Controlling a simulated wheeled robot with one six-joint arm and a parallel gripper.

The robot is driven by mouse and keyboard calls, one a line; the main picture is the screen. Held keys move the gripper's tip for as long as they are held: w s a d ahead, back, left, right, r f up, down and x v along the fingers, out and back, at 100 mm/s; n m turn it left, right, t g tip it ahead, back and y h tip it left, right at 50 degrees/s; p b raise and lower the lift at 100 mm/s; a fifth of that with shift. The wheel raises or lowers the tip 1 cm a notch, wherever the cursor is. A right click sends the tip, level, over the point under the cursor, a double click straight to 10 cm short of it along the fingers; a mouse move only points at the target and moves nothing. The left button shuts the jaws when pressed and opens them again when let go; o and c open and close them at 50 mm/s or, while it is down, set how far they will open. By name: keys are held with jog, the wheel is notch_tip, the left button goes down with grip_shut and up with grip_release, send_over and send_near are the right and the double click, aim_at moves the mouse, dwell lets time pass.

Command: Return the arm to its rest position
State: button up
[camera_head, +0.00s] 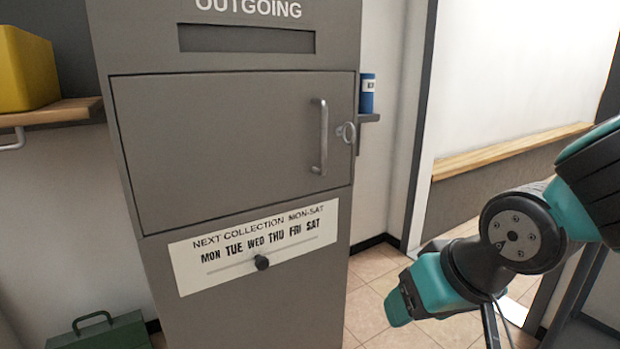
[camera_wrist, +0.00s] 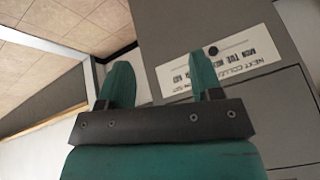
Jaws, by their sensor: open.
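My arm reaches in from the right side of the head view, bent, with my gripper (camera_head: 402,300) low and right of the grey mailbox. In the wrist view my gripper (camera_wrist: 160,80) shows two teal fingers spread apart with nothing between them. The grey outgoing mailbox (camera_head: 215,140) stands upright in the middle of the head view. Its door is shut, with a vertical handle (camera_head: 322,137) and a key (camera_head: 346,132) at its right edge. My gripper is apart from the mailbox.
A collection sign (camera_head: 255,245) with a dark knob is on the mailbox front. A yellow box (camera_head: 25,70) sits on a left shelf, a blue can (camera_head: 367,93) on a small right shelf. A green toolbox (camera_head: 100,332) stands on the floor. A window ledge (camera_head: 510,150) lies behind my arm.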

jog(key=s+d+r+n+g+p, duration=0.1)
jog(key=s+r+n+g+p, duration=0.4)
jog(key=s+r, duration=0.6)
notch_tip(320, 180, up, 36)
jog(key=p, duration=3.7)
jog(key=shift+r+m+y, duration=0.15)
jog(key=shift+m+y, duration=0.25)
jog(key=shift+d, duration=0.1)
